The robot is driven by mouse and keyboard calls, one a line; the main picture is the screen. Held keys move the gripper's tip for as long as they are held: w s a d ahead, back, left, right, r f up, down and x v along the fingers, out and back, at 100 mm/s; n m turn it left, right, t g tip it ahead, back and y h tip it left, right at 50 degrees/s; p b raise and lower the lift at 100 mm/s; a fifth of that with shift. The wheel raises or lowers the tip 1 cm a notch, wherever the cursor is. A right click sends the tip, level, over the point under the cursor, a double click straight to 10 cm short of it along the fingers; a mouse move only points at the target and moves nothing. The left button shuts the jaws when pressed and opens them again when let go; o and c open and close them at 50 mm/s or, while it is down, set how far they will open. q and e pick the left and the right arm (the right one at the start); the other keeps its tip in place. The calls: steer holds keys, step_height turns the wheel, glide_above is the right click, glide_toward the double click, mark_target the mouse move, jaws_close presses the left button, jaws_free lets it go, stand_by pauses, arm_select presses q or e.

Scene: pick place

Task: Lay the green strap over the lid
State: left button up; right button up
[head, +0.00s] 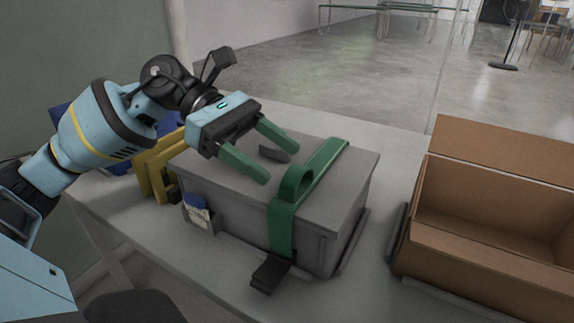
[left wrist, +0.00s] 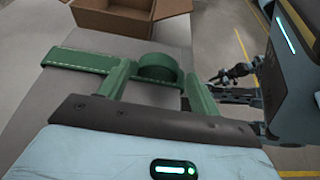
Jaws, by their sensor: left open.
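The green strap (head: 319,167) lies across the grey lid (head: 345,174) of a grey box, with a raised loop on top. Its near end hangs down the front side to a black buckle (head: 271,271). My left gripper (head: 281,165) is open above the lid, left of the strap, with its green fingers apart and nothing held. In the left wrist view the strap (left wrist: 80,60) and its loop show just beyond the open fingers (left wrist: 159,72). I cannot make out my right gripper.
An open cardboard box (head: 480,235) stands on the table to the right. A yellow frame (head: 157,165) and a blue item are behind my left arm. A small pocket with a blue-topped item (head: 197,207) sits at the box's front left. The table's front edge is bare.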

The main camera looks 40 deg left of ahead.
arm_select(q)
steer(key=shift+v, duration=1.25)
arm_select(e)
steer(key=shift+w, duration=0.5)
